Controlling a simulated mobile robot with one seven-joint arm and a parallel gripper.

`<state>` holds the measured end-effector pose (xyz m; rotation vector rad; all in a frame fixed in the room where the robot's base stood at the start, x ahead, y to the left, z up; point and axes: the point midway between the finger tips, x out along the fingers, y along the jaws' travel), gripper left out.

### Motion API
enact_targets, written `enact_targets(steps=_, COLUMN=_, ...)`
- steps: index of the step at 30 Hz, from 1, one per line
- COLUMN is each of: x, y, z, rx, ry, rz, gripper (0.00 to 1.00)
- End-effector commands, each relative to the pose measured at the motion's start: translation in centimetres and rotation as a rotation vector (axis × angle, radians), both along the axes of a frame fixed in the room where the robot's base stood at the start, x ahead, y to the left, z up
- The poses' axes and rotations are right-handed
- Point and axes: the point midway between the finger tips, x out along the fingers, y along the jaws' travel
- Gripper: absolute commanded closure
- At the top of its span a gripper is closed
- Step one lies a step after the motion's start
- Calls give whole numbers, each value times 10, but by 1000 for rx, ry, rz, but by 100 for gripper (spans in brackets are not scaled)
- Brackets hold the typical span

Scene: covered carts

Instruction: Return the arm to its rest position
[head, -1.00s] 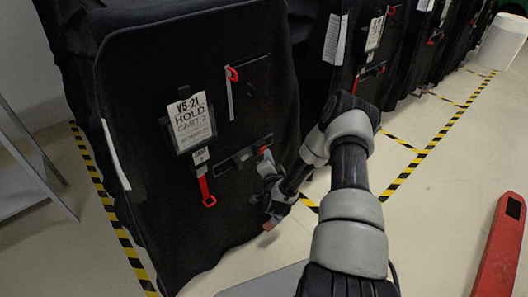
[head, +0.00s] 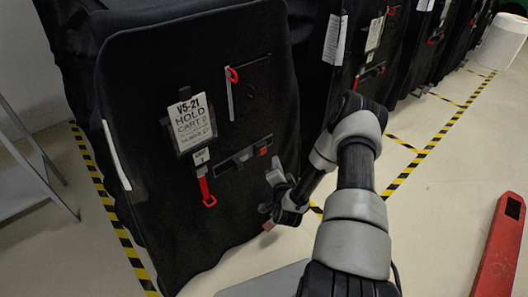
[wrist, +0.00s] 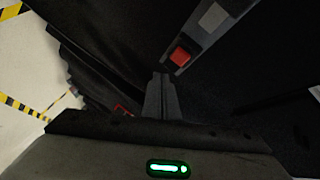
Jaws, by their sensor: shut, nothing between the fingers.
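My arm reaches forward from the bottom right in the head view. My gripper (head: 268,213) is beside the lower right side of the black covered cart and appears empty. In the wrist view my gripper (wrist: 161,78) shows its two fingers together with nothing between them. The nearest cart (head: 130,100) carries a label reading "V5-21 HOLD" (head: 190,120), a red pull tab (head: 206,190) and a grey strap with a red button. That red button (wrist: 180,56) and strap (wrist: 212,18) lie beyond the fingertips in the wrist view.
More covered carts (head: 375,60) line up to the back right. Yellow-black floor tape (head: 408,170) borders the bays. A red object (head: 500,250) lies at right, a white bin (head: 500,42) at far right, and a metal rack (head: 35,170) at left.

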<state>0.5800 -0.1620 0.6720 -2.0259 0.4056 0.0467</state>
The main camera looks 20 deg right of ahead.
Motion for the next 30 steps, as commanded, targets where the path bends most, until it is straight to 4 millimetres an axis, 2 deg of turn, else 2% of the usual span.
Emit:
enact_targets(steps=7, x=-18, y=-6, z=0, rx=1, ry=0, rz=0, gripper=100)
enact_targets(steps=22, x=-14, y=-6, z=5, rx=-10, ry=7, rz=13, gripper=100)
enact_targets(steps=26, x=4, y=0, z=29, rx=-73, ry=61, rz=84, gripper=100)
enact_targets(steps=30, x=29, y=14, z=78, rx=-202, ry=181, rz=209, gripper=100)
